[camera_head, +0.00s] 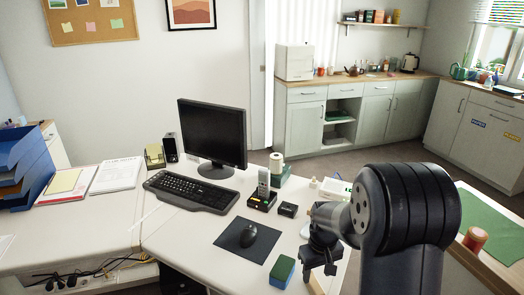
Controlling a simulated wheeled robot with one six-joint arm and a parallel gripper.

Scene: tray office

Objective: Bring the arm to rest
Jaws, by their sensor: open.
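My arm stands in the lower right of the head view, its large black and grey joint nearest the camera. My gripper (318,262) is at the end of the arm, over the right edge of the white desk (190,243). Its dark fingers point down and are apart, with nothing seen between them. A blue and green sponge-like block (283,272) lies on the desk just left of the gripper, apart from it. Part of the gripper's wrist and the desk edge behind it are hidden by my arm.
On the desk are a monitor (212,135), a keyboard (190,191), a mouse (248,236) on a dark mat and a phone in its dock (263,192). At right, a green mat (488,222) and a red-brown jar (474,240) sit on a wooden surface. Floor shows beyond the desk.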

